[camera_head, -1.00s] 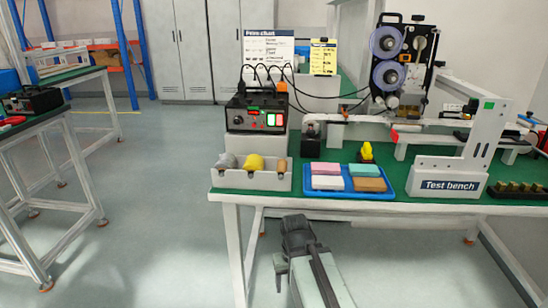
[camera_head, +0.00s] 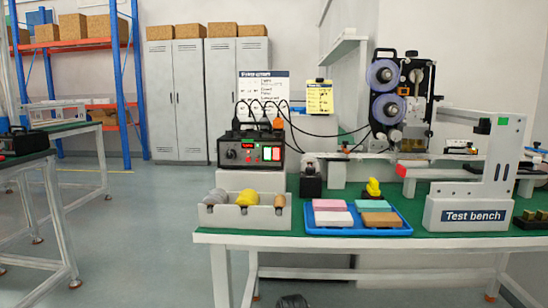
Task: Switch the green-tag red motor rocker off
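A black control box (camera_head: 251,151) stands on a white block at the back left of the bench. Its front has a dark knob (camera_head: 231,154), a small red display (camera_head: 246,146) and a pair of small lit red and green rocker-like parts (camera_head: 271,153) at the right. They are too small for me to tell which carries a green tag or which way each is tipped. Only a dark, rounded part of my arm shows at the bottom edge, well below and in front of the box. My gripper's fingers do not show.
On the bench (camera_head: 330,241), a grey bin (camera_head: 245,217) with several lumps stands in front of the box. A blue tray (camera_head: 356,229) of coloured blocks and a white "Test bench" stand (camera_head: 474,214) are to the right. Black cables leave the box's top. Floor is open at left.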

